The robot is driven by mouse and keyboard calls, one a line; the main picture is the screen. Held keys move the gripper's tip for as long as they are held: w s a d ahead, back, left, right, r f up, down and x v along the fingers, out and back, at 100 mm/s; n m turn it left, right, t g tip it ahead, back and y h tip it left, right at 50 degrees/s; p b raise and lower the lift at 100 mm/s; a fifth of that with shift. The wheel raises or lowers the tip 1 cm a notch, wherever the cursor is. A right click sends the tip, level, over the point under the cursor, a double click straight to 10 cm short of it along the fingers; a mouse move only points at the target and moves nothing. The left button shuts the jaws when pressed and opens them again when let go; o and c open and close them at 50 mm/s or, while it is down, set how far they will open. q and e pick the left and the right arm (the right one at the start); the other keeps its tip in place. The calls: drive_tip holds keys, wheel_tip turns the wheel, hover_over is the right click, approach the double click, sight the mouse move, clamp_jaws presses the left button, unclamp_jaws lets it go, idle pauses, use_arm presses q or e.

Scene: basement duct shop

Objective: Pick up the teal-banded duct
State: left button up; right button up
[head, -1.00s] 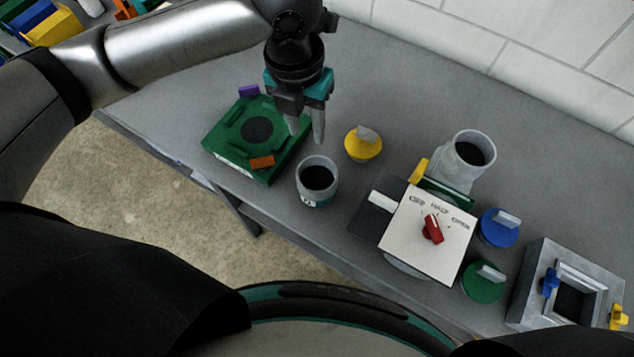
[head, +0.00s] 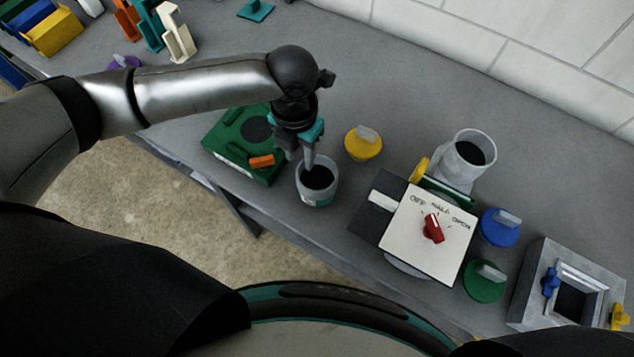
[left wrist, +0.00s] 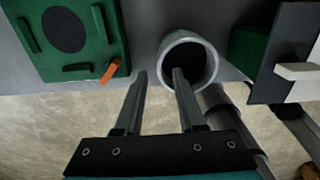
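The teal-banded duct (head: 325,196) is a short grey open cylinder standing upright on the bench, with a strip of teal low on its side. My left gripper (head: 300,162) is over its left rim, pointing down, with fingers apart and nothing held. In the left wrist view the duct (left wrist: 161,62) is beyond the fingertips. One finger overlaps its dark mouth and the other is outside its left side. I cannot tell whether that finger is inside the mouth or above it. My right gripper is out of view.
A green fixture (head: 225,147) with an orange tab stands just left of the duct. A yellow knobbed disc (head: 362,147) is behind right. A white dial panel (head: 410,225) with a red knob and another grey cylinder (head: 455,175) stand to the right.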

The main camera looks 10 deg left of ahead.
sight(301, 164)
use_arm(q)
drive_tip(key=shift+f, duration=1.95)
clamp_jaws()
drive_tip(key=shift+r, duration=0.1)
